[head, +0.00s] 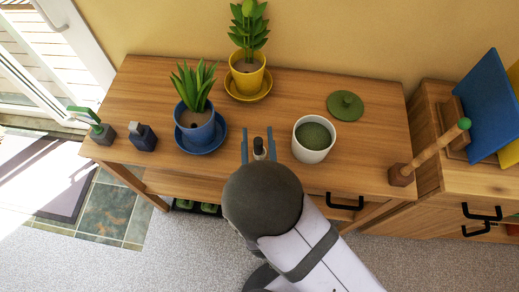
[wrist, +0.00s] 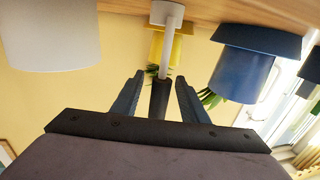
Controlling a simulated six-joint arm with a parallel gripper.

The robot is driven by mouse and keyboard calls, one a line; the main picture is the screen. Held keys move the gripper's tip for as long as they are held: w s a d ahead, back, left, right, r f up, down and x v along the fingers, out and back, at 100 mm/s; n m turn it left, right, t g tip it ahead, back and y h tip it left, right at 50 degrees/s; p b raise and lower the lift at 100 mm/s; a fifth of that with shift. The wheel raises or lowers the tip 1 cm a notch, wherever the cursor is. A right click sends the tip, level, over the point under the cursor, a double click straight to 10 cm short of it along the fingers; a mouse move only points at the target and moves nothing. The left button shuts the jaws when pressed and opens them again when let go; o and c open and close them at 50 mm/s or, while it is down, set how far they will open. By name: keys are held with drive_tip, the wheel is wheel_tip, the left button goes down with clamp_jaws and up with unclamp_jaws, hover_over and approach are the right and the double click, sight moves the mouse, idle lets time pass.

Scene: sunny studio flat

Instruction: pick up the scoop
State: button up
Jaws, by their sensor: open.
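What looks like the scoop (head: 259,153) stands near the front edge of the wooden table, handle towards the camera. In the wrist view it shows upside down, with a pale head at the tabletop, a thin pale stem (wrist: 170,45) and a dark handle (wrist: 158,98). My gripper (head: 258,146) is open, with one finger on each side of it. In the wrist view my gripper (wrist: 159,82) has the dark handle between its fingers, with a gap on both sides. My arm's round wrist covers the table edge just below in the head view.
A white pot (head: 301,152) with green contents stands close on the right, its green lid (head: 345,105) behind it. A blue plant pot (head: 196,131) is close on the left; a yellow one (head: 246,81) is behind. Two small tools (head: 142,137) stand far left, a green-tipped stick (head: 434,149) far right.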

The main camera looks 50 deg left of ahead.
drive_tip(key=shift+x, duration=0.85)
drive_tip(key=shift+c, duration=0.6)
clamp_jaws()
drive_tip(key=shift+r, duration=0.25)
wheel_tip(320, 180, up, 10)
drive_tip(key=shift+f, duration=0.2)
